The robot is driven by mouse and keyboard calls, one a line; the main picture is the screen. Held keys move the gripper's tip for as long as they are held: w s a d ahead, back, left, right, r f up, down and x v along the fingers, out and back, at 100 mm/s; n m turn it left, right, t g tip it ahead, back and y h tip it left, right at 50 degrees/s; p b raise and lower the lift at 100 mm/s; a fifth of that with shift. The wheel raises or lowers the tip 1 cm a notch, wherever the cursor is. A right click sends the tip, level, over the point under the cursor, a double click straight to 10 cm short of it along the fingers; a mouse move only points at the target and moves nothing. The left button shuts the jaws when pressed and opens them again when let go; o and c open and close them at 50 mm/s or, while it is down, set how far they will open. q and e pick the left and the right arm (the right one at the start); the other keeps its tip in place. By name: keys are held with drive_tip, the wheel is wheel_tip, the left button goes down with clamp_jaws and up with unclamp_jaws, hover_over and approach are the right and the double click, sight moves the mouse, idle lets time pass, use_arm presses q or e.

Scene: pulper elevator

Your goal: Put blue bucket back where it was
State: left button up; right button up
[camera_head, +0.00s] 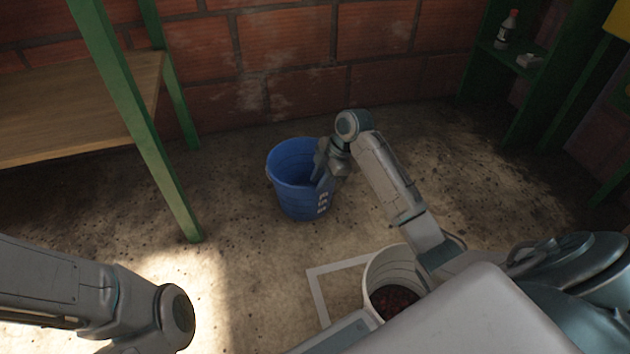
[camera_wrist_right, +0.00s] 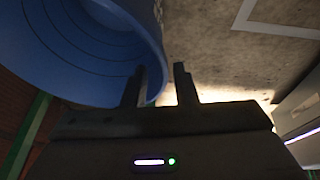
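The blue bucket (camera_head: 290,195) appears to stand on the concrete floor near the brick wall, empty as far as I can see, with white marks on its side. My right gripper (camera_head: 322,178) is at its right rim. In the right wrist view, the bucket (camera_wrist_right: 75,50) fills the upper left. The two fingers of the right gripper (camera_wrist_right: 162,88) are apart, one over the bucket's inside and one outside, with the wall's edge between them. A gap shows beside the wall. My left arm shows at the lower left in the head view; its gripper is out of view.
A white bucket (camera_head: 393,268) with dark red contents stands at the front, partly hidden by my right arm. A white line corner (camera_head: 316,290) marks the floor beside it. A green-legged wooden table (camera_head: 80,105) is left; a green shelf (camera_head: 515,75) with a bottle (camera_head: 507,30) is right.

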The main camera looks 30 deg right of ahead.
drive_tip(key=p+v, duration=0.4)
drive_tip(key=v, duration=0.4)
drive_tip(key=shift+a, duration=0.1)
